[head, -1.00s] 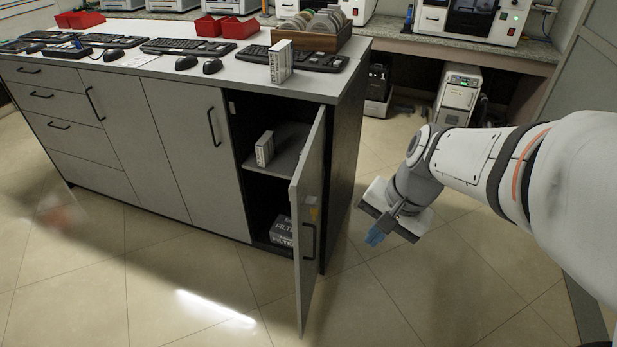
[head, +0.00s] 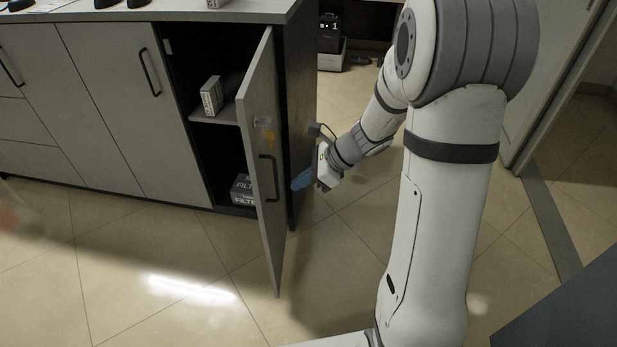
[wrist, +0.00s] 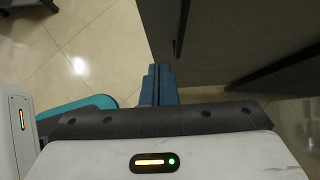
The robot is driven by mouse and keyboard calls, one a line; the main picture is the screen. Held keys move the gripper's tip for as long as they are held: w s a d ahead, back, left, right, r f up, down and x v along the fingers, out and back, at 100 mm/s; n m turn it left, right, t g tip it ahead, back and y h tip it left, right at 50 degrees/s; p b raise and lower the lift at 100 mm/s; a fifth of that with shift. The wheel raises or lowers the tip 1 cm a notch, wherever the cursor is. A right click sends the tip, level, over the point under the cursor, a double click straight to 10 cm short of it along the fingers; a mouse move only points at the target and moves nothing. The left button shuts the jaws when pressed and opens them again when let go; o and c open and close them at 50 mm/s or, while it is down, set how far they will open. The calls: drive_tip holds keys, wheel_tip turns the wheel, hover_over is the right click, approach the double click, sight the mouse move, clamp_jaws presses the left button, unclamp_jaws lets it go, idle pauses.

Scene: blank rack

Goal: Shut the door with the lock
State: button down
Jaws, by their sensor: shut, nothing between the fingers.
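The grey cabinet door (head: 262,215) stands wide open in the head view, swung out toward the camera, with a dark handle (head: 270,178) on its outer face. A small lock plate with a yellowish piece (head: 268,134) sits above the handle. My gripper (head: 301,181), with blue fingers, is to the right of the door, close to the handle. Its fingers (wrist: 159,84) are shut together and empty in the wrist view. A grey panel (wrist: 220,40) with a dark handle (wrist: 179,36) lies just beyond the fingertips there. I cannot tell whether they touch it.
The dark open compartment holds a small box (head: 211,96) on its shelf (head: 222,117) and a filter box (head: 243,190) at the bottom. The tiled floor (head: 180,260) in front of the cabinet is clear. A dark blue-grey surface (head: 575,305) is at the lower right.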

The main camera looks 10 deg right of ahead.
sight(262, 195)
drive_tip(key=shift+w+a+f+b, duration=0.25)
drive_tip(key=shift+a+f, duration=0.25)
drive_tip(key=shift+a, duration=0.65)
drive_tip(key=shift+w+a+f+b, duration=0.2)
drive_tip(key=shift+a+f, duration=0.25)
drive_tip(key=shift+a, duration=0.65)
drive_tip(key=shift+w+a+f+b, duration=0.15)
drive_tip(key=shift+w+a+f, duration=0.25)
drive_tip(key=shift+a, duration=0.75)
drive_tip(key=shift+f, duration=0.1)
